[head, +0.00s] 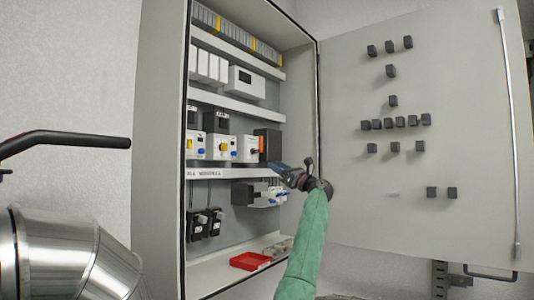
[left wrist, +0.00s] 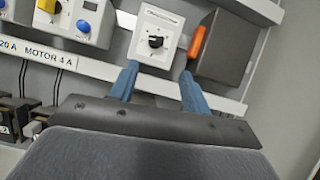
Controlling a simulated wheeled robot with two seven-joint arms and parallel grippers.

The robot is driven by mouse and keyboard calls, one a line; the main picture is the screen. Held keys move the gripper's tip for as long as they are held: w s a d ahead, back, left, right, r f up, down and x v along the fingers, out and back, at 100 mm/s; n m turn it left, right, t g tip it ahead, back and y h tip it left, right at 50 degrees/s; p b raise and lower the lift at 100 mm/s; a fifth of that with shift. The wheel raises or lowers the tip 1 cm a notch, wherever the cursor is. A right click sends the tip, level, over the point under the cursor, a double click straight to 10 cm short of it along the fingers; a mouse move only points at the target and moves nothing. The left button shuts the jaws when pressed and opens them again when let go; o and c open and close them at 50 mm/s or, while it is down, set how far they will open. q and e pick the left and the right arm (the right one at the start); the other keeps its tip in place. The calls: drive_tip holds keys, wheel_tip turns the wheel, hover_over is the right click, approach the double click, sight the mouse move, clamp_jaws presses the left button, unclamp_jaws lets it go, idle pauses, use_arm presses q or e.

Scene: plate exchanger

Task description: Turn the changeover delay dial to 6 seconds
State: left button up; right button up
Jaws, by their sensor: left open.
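The delay dial is a small black knob (left wrist: 155,42) on a white square module (left wrist: 152,20), upper middle in the left wrist view. In the head view the white module (head: 246,149) sits on the middle shelf row, left of a dark box. My left gripper (left wrist: 158,76) is open, with its two blue fingers apart just below the knob and nothing visible between them. In the head view the left gripper (head: 277,167) reaches into the cabinet from the right. The scale marks around the knob are too small to read. My right gripper is not in view.
A dark grey box with an orange handle (left wrist: 197,42) stands close to the right of the module. Blue and yellow dial modules (left wrist: 88,20) stand to the left. A labelled rail (head: 222,174) runs below. A red tray (head: 250,261) lies on the cabinet floor. The door (head: 460,160) stands open.

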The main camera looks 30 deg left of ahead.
sight(258, 152)
use_arm(q)
drive_tip(key=shift+n+g+h, duration=0.5)
drive_tip(key=shift+n+g, duration=0.1)
drive_tip(key=shift+n, duration=0.2)
drive_tip(key=a+r+p, duration=0.1)
drive_tip(key=a, duration=0.1)
drive_tip(key=a+r+p, duration=0.1)
drive_tip(key=a+r, duration=0.1)
drive_tip(key=a+r+p, duration=0.1)
drive_tip(key=a+r, duration=0.1)
drive_tip(key=shift+s+a+p, duration=0.2)
drive_tip(key=shift+a+p, duration=0.15)
drive_tip(key=shift+a+r, duration=0.1)
drive_tip(key=shift+a, duration=0.55)
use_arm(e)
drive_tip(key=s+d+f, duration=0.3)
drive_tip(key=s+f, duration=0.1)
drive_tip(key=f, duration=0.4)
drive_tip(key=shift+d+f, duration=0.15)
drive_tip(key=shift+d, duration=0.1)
use_arm(q)
drive_tip(key=shift+c, duration=0.5)
drive_tip(key=c, duration=0.9)
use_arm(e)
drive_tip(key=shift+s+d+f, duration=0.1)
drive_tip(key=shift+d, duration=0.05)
